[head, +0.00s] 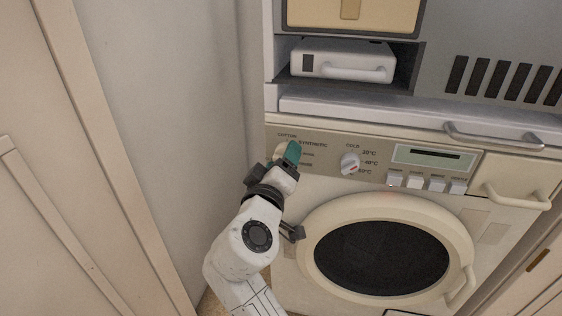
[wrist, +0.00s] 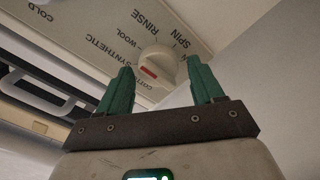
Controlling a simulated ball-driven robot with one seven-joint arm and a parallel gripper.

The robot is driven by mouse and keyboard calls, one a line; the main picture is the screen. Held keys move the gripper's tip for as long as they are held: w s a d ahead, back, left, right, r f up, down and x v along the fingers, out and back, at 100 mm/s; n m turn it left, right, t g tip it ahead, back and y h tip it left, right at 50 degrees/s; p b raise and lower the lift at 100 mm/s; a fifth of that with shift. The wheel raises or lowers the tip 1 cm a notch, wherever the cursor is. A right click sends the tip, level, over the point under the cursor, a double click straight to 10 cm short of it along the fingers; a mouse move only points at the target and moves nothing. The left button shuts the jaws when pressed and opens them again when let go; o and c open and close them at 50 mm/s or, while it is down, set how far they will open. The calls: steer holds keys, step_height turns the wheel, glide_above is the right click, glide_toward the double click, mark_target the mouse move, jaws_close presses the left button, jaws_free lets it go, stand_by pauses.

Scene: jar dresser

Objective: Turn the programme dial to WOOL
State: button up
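The programme dial is a round, cream knob with a red mark (wrist: 158,65), shown in the wrist view among the labels COTTON, SYNTHETIC, WOOL, RINSE and SPIN. Its red mark points to the SYNTHETIC and COTTON side, away from WOOL; I cannot tell which of the two exactly. In the head view the dial (head: 279,152) is mostly hidden by my gripper (head: 290,154). My gripper's green fingers (wrist: 161,66) are open, with the dial between their tips in the picture and a gap on each side. I cannot tell whether the tips reach around it.
A second dial (head: 350,162) with temperature labels is to the right on the washing machine's panel. Farther right are a display (head: 446,157) and several white buttons (head: 415,182). The round door (head: 317,262) is below. A wall (head: 185,130) stands close on the left.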

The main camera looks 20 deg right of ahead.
steer(key=shift+o, duration=0.5)
steer(key=shift+r, duration=0.1)
steer(key=p+v, duration=0.2)
steer(key=v, duration=0.9)
steer(key=shift+d, duration=0.1)
